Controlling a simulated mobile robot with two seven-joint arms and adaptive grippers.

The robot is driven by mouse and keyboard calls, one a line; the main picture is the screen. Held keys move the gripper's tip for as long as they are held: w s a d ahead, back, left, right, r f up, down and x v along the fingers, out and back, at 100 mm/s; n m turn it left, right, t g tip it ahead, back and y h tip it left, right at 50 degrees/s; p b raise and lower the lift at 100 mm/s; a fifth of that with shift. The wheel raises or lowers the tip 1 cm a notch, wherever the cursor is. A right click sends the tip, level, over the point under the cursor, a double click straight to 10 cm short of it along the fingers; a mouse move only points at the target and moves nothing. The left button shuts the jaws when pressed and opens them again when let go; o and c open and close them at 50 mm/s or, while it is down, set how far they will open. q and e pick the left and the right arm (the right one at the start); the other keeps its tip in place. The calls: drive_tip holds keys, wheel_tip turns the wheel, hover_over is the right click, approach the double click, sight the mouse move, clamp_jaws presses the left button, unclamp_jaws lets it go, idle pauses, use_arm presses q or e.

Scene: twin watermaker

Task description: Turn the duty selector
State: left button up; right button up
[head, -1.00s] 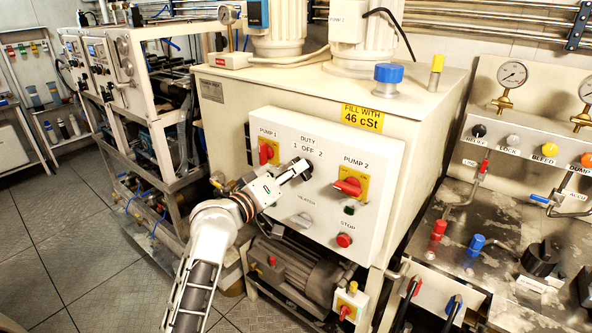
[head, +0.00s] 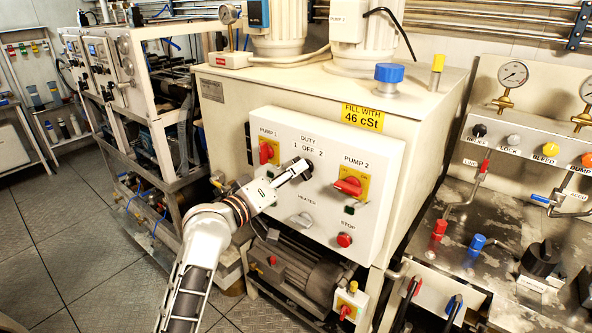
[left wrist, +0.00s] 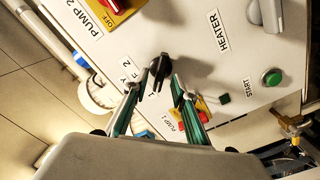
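The duty selector (left wrist: 159,70) is a small black knob on the white control panel, seen in the left wrist view. In the head view my left gripper covers it, just below the DUTY 1 OFF 2 label (head: 308,145). My left gripper (head: 300,168) reaches the panel from the lower left. In the left wrist view its two fingers (left wrist: 155,84) are apart, one on each side of the knob, with gaps showing between them and it. I cannot tell for sure which mark the knob points to. My right gripper is in neither view.
The red PUMP 1 switch (head: 266,153) is close left of the gripper, and the red PUMP 2 switch (head: 349,187) is to its right. The grey heater knob (head: 301,220) and red stop button (head: 345,240) sit below. A motor (head: 297,277) is under the panel.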

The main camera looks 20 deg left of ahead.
use_arm(q)
drive_tip(key=v, duration=1)
drive_tip(key=shift+s, duration=0.2)
wheel_tip(320, 180, down, 14)
drive_tip(key=s+m+g+y, duration=0.1)
drive_tip(key=s+g+y, duration=0.1)
drive_tip(key=s+f+m+g, duration=0.1)
drive_tip(key=s+f+m, duration=0.1)
drive_tip(key=s+f, duration=0.4)
drive_tip(key=s+d+f+m+g+y, duration=0.1)
drive_tip(key=s+f+m+g, duration=0.1)
drive_tip(key=s+f, duration=0.5)
drive_tip(key=s+d+f+m+g+y, duration=0.1)
drive_tip(key=s+f+m, duration=0.3)
drive_tip(key=f, duration=1.1)
drive_tip(key=s, duration=0.2)
drive_tip(key=shift+s+f+g, duration=0.3)
drive_tip(key=shift+s+f, duration=0.05)
drive_tip(key=shift+f, duration=0.05)
drive_tip(key=shift+d, duration=0.1)
